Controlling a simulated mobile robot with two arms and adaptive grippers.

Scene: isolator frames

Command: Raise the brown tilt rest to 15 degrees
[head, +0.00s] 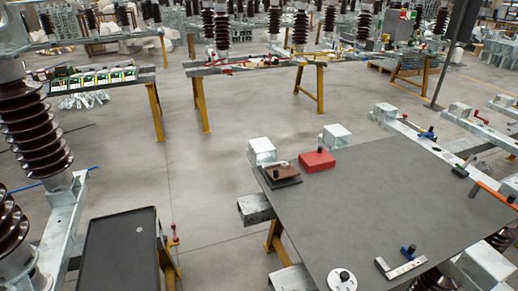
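The brown tilt rest (281,173) sits at the far left corner of the dark grey table top (375,205). It has a brown upper plate over a black base, with a small dark knob on top and a light metal piece at its back edge. The plate looks flat or only slightly tilted; its exact angle is too small to tell. Neither of my grippers is in view, and nothing touches the tilt rest from above.
A red block with a black knob (317,161) stands just right of the rest. A white disc (341,280) and an L-shaped metal square (402,268) with a blue knob lie at the near edge. A black tray (117,250) is at lower left. The table's middle is clear.

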